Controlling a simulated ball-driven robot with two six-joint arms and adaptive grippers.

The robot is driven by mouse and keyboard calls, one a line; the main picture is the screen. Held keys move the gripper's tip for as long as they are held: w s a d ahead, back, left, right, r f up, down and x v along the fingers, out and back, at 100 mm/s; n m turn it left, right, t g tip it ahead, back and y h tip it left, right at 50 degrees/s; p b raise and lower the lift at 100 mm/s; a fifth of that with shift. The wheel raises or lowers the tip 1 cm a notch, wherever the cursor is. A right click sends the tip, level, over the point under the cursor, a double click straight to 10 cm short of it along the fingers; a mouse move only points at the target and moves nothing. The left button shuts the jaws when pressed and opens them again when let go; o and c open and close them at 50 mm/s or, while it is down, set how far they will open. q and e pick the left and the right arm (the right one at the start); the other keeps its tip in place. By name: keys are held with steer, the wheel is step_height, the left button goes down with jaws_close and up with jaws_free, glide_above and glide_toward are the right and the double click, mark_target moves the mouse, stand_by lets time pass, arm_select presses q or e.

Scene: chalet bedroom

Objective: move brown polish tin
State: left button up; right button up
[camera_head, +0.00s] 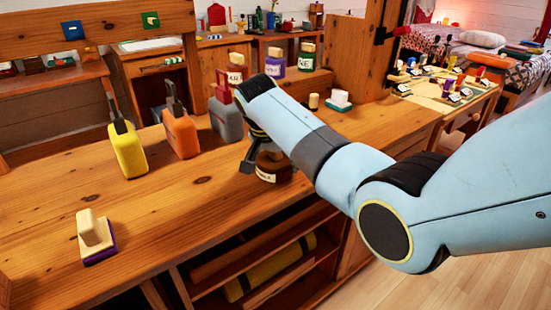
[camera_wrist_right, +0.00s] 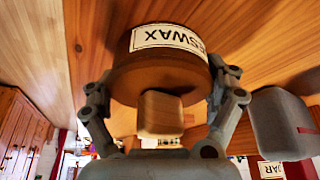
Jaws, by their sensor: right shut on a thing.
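The brown polish tin (camera_head: 272,163) is on or just above the wooden workbench, near its middle, partly hidden by my right arm. In the right wrist view the tin (camera_wrist_right: 150,82) shows a white label ending in "ESWAX" and a wooden knob (camera_wrist_right: 160,114). My right gripper (camera_head: 252,157) is around the tin. In the wrist view its fingers (camera_wrist_right: 160,90) press on the tin's two sides, so it is shut on it. I cannot tell whether the tin touches the bench. My left gripper is not in view.
Yellow (camera_head: 128,150), orange (camera_head: 180,135) and grey (camera_head: 226,120) containers stand behind and left of the tin. A cream-topped brush with a purple base (camera_head: 95,240) lies front left. Jars, purple (camera_head: 274,62) and green (camera_head: 305,58), stand on a riser behind. The bench's front middle is clear.

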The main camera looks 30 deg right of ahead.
steer(key=shift+a, duration=0.35)
steer(key=o, duration=1.5)
steer(key=shift+c, duration=0.2)
steer(key=shift+d, duration=0.1)
steer(key=v, duration=1.2)
